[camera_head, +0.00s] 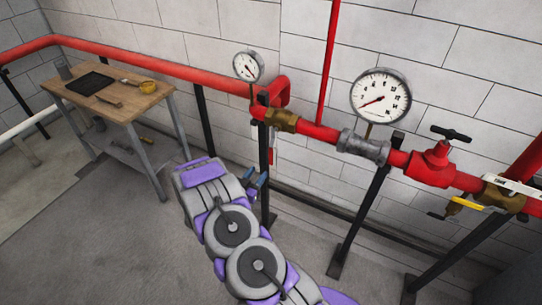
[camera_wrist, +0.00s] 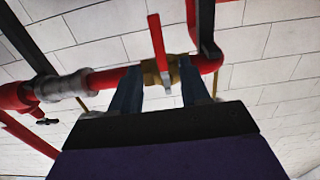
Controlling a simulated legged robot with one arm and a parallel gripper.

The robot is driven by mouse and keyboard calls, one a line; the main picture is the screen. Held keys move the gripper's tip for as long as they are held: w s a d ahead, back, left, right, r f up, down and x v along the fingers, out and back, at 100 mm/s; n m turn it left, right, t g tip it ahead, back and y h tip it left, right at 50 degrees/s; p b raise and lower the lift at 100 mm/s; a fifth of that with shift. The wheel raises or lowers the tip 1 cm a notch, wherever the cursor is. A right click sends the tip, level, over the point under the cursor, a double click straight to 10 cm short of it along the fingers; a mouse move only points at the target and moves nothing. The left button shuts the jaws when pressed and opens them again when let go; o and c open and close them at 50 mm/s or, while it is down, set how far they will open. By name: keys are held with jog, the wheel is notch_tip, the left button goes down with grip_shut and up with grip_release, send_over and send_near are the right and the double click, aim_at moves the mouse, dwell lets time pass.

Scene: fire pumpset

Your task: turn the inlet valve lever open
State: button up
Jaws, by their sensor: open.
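The inlet valve shows as a brass body (camera_head: 283,121) on the red pipe, below the smaller gauge. Its red lever (camera_head: 271,152) seems to hang down from it, partly hidden behind a black post. In the wrist view the red lever (camera_wrist: 157,36) and brass body (camera_wrist: 160,75) appear between and beyond my fingers. My gripper (camera_head: 256,182) is open, below and to the left of the valve in the head view. In the wrist view my gripper (camera_wrist: 160,80) has one finger on each side of the lever's line. I cannot tell whether either finger touches it.
A large gauge (camera_head: 381,97), grey coupling (camera_head: 363,146) and red valve with black handle (camera_head: 431,165) continue along the pipe. A yellow lever (camera_head: 468,204) is at right. Black posts (camera_head: 360,220) stand below. A wooden table (camera_head: 113,100) stands left; floor between is clear.

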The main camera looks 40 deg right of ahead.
aim_at(270, 158)
jog(key=b+x, duration=0.2)
jog(key=x, duration=1.1)
jog(key=shift+s, duration=0.1)
grip_shut()
